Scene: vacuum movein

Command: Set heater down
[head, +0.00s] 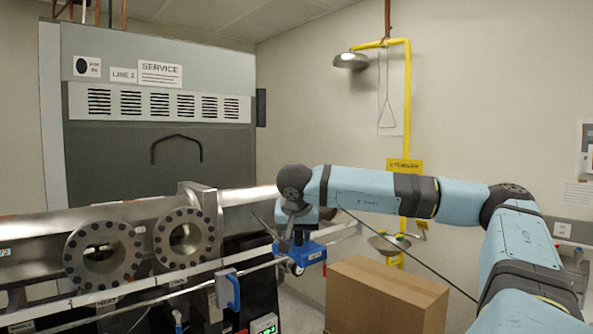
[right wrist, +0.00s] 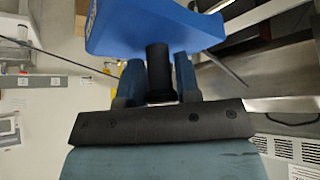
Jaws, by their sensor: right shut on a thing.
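The heater (head: 306,254) is a blue body with a dark stem and a light round part at its lower side. My right gripper (head: 297,232) is shut on it from above and holds it in front of the metal vacuum chamber, near the pale rail. In the right wrist view the blue heater (right wrist: 155,28) fills the top middle. Its black stem (right wrist: 158,70) sits between the two fingers of my right gripper (right wrist: 158,75). I cannot tell whether the heater touches the rail behind it. My left gripper is not in view.
The steel chamber with bolted round flanges (head: 186,240) spans the left. A blue handle (head: 228,291) hangs below it. A cardboard box (head: 385,299) stands at the lower right, beside the heater. A yellow safety shower (head: 407,120) and its basin (head: 388,245) stand behind.

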